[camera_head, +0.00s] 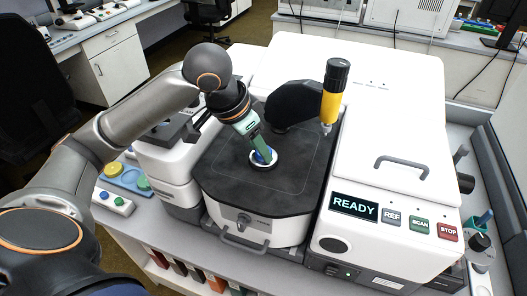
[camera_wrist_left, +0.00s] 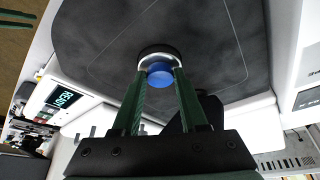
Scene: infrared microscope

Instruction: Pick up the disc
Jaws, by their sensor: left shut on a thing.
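The blue disc (camera_head: 265,155) sits at the white ring holder (camera_head: 263,165) in the middle of the microscope's dark stage (camera_head: 225,180). In the left wrist view the disc (camera_wrist_left: 160,75) lies between the green fingertips, with the ring (camera_wrist_left: 157,52) just beyond it. My left gripper (camera_head: 262,152) reaches down from above and is shut on the disc. I cannot tell whether the disc is clear of the ring. My right gripper is not in view.
A yellow and black objective (camera_head: 332,95) stands over the stage's right rear. The white control housing (camera_head: 385,160) with a READY display (camera_head: 354,207) and buttons is at the right. Small coloured items (camera_head: 122,180) lie on the bench at the left.

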